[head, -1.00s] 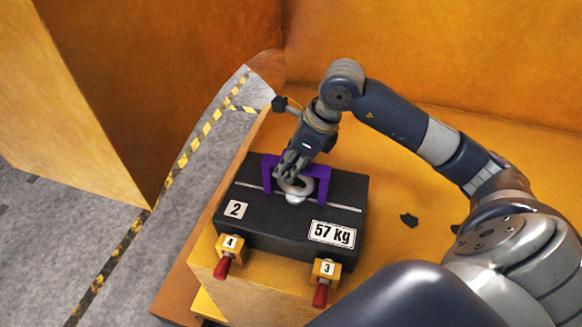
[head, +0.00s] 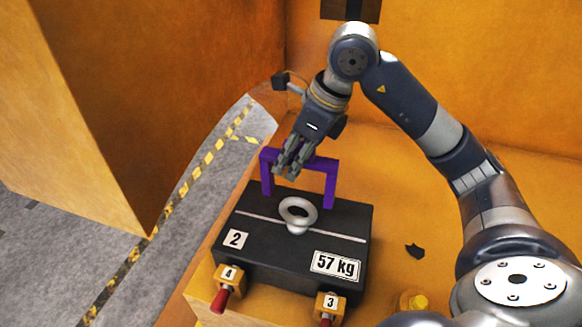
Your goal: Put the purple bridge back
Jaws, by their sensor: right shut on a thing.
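The purple bridge (head: 329,175) is an upside-down U shape with two legs. My right gripper (head: 288,172) is shut on its top bar and holds it upright, its legs pointing down. The bridge appears raised above the black 57 kg casting (head: 270,259), behind the casting's ring. The silver lifting ring (head: 298,212) stands on the casting's top, on a pale line, clear of the bridge. The fingers hide part of the top bar. My left gripper is not in view.
Two yellow blocks with red-handled pins sit at the casting's front, marked 4 (head: 229,279) and 3 (head: 329,304). A small dark flake (head: 415,251) lies on the orange surface at right. Orange walls stand behind and at left. Grey floor with striped tape lies at left.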

